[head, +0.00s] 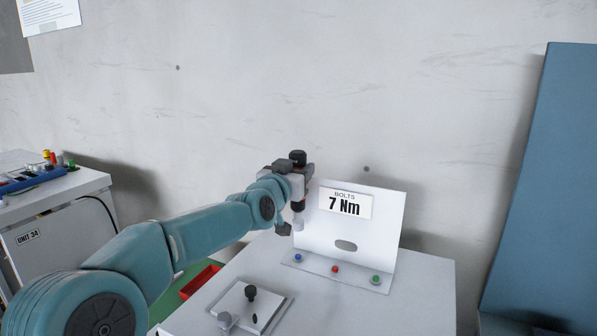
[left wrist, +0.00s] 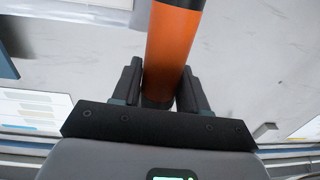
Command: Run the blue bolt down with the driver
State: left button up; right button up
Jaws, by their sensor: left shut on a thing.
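My left gripper (head: 300,192) is shut on the driver, which has a black top (head: 298,157) and a pale lower end (head: 298,223). In the left wrist view the driver (left wrist: 172,55) is an orange cylinder with a dark band, between both fingers. In the head view it hangs about upright. The blue bolt (head: 298,257) sits at the left of the white bolt stand's base (head: 318,268). The driver's lower end appears above it in the picture, with a visible gap; depth is hard to tell. My right gripper is not in view.
A red bolt (head: 335,268) and a green bolt (head: 375,279) sit right of the blue one. The stand's upright panel (head: 385,215) reads "7 Nm". A plate with a black knob (head: 250,292) lies nearer on the white table (head: 425,300). A red tray (head: 200,282) is at left.

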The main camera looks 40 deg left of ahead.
pick_arm(q)
jog(key=shift+a+f+b, duration=0.15)
jog(key=shift+f+b, duration=0.45)
jog(key=shift+f, duration=0.1)
notch_tip(320, 180, down, 5)
jog(key=b, duration=0.5)
jog(key=shift+f, duration=0.1)
jog(key=shift+w+f+b, duration=0.2)
jog(key=shift+f+b, duration=0.25)
jog(key=shift+b, duration=0.05)
jog(key=shift+s+r, duration=0.1)
jog(key=shift+s, duration=0.1)
jog(key=shift+w, duration=0.15)
jog(key=shift+s, duration=0.2)
jog(key=shift+w, duration=0.15)
